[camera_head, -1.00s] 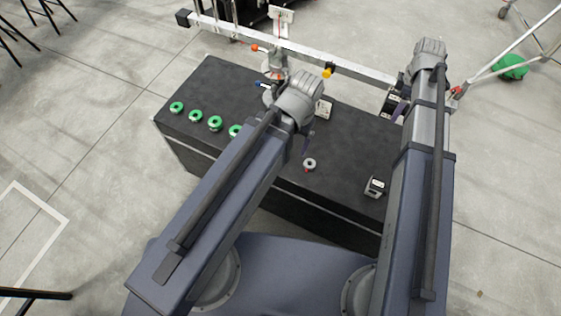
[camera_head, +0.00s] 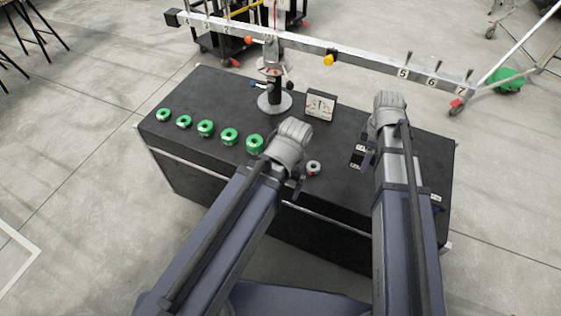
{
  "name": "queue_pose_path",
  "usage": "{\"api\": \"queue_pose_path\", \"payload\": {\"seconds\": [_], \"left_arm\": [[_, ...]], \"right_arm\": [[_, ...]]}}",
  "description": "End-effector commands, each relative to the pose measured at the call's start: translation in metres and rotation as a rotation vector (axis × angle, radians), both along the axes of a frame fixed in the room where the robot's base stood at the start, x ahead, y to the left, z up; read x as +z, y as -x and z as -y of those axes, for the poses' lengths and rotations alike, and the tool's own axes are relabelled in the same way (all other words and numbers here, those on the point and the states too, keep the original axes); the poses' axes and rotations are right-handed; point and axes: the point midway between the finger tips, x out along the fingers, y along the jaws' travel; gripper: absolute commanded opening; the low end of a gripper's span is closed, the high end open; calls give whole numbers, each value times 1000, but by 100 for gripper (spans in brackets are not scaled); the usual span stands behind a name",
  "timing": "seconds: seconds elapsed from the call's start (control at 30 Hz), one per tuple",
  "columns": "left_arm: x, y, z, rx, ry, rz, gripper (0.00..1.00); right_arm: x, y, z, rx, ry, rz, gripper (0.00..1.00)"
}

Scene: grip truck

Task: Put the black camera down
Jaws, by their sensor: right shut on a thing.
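The black camera (camera_head: 357,155) is a small dark block with white labels. It shows at the left side of my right gripper (camera_head: 367,157), which is shut on it, above the right half of the black case top (camera_head: 220,95). The wrist hides part of the camera, and I cannot tell whether it touches the case. My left gripper (camera_head: 299,186) is over the front middle of the case, mostly hidden behind its own wrist. Its jaws cannot be made out, and no held thing shows.
Several green rolls (camera_head: 205,128) stand in a row at left. A small white ring (camera_head: 314,168) lies near my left gripper. A framed white panel (camera_head: 320,106) stands at the back, beside the round stand (camera_head: 275,103) under a long metal beam (camera_head: 370,68).

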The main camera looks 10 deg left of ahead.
Motion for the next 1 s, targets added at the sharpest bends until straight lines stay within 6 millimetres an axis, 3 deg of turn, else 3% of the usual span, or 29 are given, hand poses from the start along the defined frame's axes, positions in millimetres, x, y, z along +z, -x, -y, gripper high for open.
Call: {"api": "queue_pose_path", "payload": {"seconds": [0.47, 0.83, 1.0], "left_arm": [[-8, 0, 0, 0, 0, 0, 86], [-61, 0, 0, -1, 0, 0, 86], [-67, 0, 0, -1, 0, 0, 86]], "right_arm": [[-8, 1, -1, 0, 0, 0, 40], [-61, 1, -1, 0, 0, 0, 40], [-67, 1, -1, 0, 0, 0, 40]]}}
